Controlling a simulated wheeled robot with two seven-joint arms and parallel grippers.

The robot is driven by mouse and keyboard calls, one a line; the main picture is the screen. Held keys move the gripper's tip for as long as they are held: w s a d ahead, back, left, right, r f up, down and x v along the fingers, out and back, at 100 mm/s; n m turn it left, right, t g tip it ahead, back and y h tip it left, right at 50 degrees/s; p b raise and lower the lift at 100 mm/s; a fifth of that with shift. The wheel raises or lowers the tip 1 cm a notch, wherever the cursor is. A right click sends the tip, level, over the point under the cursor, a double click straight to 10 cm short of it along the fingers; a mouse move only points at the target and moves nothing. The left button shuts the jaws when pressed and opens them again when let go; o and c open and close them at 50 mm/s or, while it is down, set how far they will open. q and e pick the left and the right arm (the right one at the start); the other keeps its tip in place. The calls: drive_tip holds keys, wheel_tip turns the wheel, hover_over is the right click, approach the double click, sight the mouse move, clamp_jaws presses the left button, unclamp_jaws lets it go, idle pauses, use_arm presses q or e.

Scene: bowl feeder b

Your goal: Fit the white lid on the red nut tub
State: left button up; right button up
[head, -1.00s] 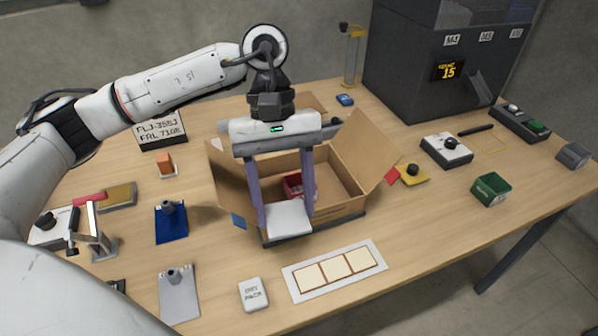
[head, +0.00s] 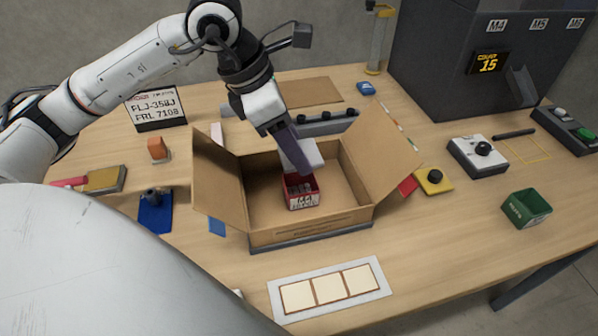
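The red nut tub (head: 301,198) stands inside the open cardboard box (head: 310,238), with small metal parts visible in it. The white lid (head: 310,155) is held just above the back part of the tub and looks tilted. My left gripper (head: 297,158) is seen from the side and is shut on the lid. One purple-grey finger hides part of the lid, so I cannot tell whether the lid touches the tub rim. My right gripper is not in view.
The box flaps stand open on both sides. A green bin (head: 527,208), a yellow button pad (head: 434,181) and a white button box (head: 478,155) are to the right. A white tray with tan squares (head: 331,289) lies in front. A blue holder (head: 155,212) is at left.

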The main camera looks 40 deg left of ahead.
sight(294, 172)
use_arm(q)
drive_tip(key=shift+f, duration=3.45)
drive_tip(key=o, duration=1)
drive_tip(key=shift+r, duration=0.1)
drive_tip(key=v, duration=1.2)
